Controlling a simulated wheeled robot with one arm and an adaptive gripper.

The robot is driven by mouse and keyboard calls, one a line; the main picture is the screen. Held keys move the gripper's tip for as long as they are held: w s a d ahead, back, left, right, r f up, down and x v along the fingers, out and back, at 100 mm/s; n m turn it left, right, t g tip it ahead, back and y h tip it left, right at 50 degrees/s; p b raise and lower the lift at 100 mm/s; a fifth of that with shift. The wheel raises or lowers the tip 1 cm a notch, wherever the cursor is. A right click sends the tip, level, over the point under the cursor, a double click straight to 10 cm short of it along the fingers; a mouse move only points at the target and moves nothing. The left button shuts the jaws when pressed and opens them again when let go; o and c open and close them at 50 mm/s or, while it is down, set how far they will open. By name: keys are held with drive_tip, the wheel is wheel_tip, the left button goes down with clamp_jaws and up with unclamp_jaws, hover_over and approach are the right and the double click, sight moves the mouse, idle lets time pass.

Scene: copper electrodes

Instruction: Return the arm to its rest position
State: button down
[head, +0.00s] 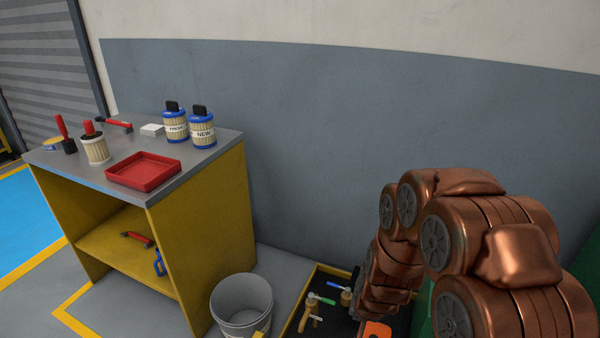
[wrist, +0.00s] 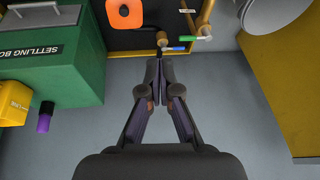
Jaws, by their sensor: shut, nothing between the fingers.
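My gripper (wrist: 160,70) is in the wrist view, pointing away from the camera with its fingertips together and nothing between them. It is above the grey floor, near the edge of a black tray. My copper-coloured arm is folded at the lower right of the head view, where my gripper cannot be seen.
A yellow workbench (head: 205,220) with a grey top stands at left, holding a red tray (head: 143,171) and blue-capped filters (head: 202,130). A grey bucket (head: 241,305) stands beside it. The black tray (wrist: 135,43) holds brass valves. A green settling box (wrist: 60,60) stands at left.

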drive_tip(key=s+d+r+n+g+p, duration=0.1)
drive_tip(key=s+r+p, duration=0.4)
drive_tip(key=s+r, duration=0.5)
drive_tip(key=s+r+n+g+p, duration=0.1)
drive_tip(key=s+r+g+p, duration=0.2)
drive_tip(key=s+r, duration=0.7)
drive_tip(key=s+d+r+n+g+p, duration=0.1)
drive_tip(key=s+r+p, duration=0.7)
drive_tip(key=r, duration=1.2)
drive_tip(key=shift+s+d+n+g, duration=0.35)
drive_tip(key=shift+s+g, duration=0.25)
drive_tip(key=shift+s, duration=0.4)
